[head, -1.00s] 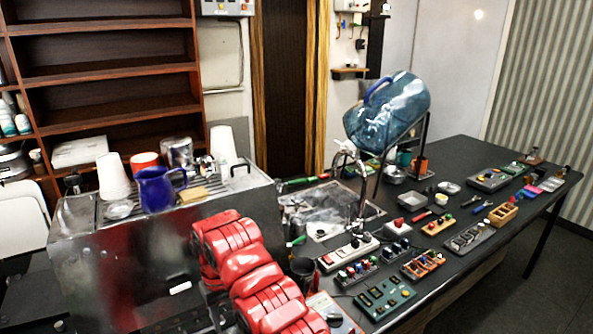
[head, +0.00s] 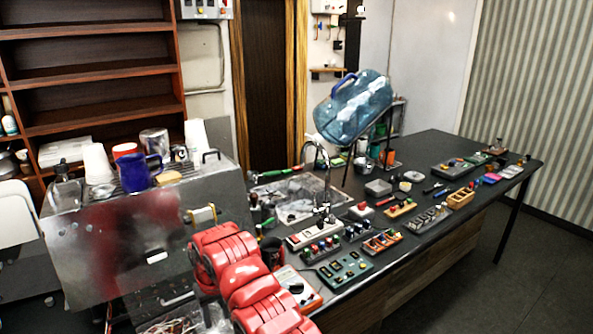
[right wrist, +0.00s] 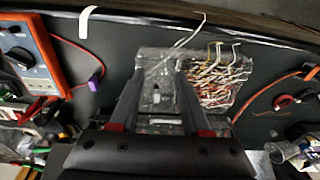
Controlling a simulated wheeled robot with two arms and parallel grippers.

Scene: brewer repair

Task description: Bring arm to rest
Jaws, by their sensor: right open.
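My right arm's red links rise from the bottom middle of the head view, in front of the counter and beside the steel brewer (head: 100,235). I cannot make out the right fingertips there. In the right wrist view my right gripper (right wrist: 158,82) is open, with nothing between its two dark fingers. Beyond them is a grey metal panel (right wrist: 158,65) with a bundle of bare-looking wires (right wrist: 215,82) beside it. I cannot tell how far the fingers are from the panel. My left gripper is not in view.
A blue pitcher (head: 135,173) and white cups (head: 97,163) stand on the brewer. A meter with an orange edge (right wrist: 30,45) lies at upper left in the wrist view. Floor at right is clear.

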